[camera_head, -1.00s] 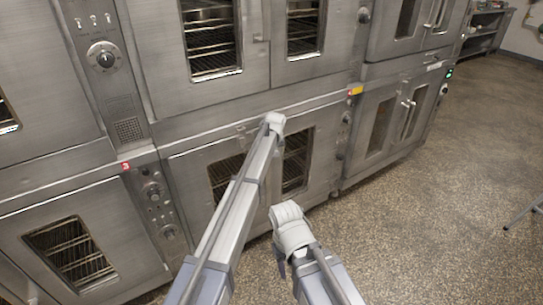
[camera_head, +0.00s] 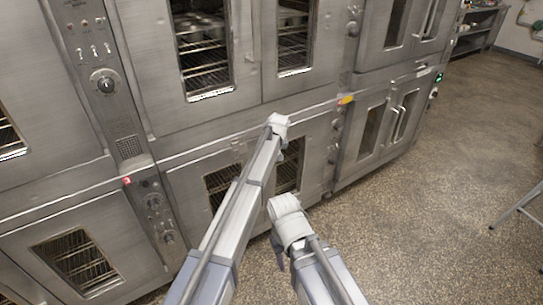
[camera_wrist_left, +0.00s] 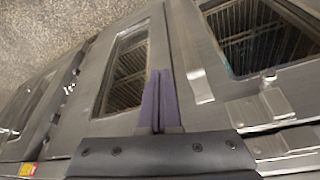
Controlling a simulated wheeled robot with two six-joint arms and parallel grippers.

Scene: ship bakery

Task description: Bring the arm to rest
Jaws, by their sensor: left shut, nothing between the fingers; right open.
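My left arm (camera_head: 238,215) comes in from the lower left and reaches out toward the oven fronts, with its pale wrist end at the far tip. Its gripper is hidden in the head view. In the left wrist view my left gripper (camera_wrist_left: 160,76) shows two dark purple fingers pressed together with nothing between them, in front of oven doors. My right arm (camera_head: 325,275) is folded short at the bottom middle. Only a small dark part of my right gripper (camera_head: 281,262) shows beside its wrist, and it holds nothing that I can see.
Steel ovens (camera_head: 195,139) stand stacked across the left and middle, their doors closed. Pans (camera_head: 200,25) sit inside an upper oven. Speckled floor (camera_head: 430,200) is open at the right. A metal stand leg (camera_head: 515,208) is at the right edge, and a shelf (camera_head: 475,30) stands far back.

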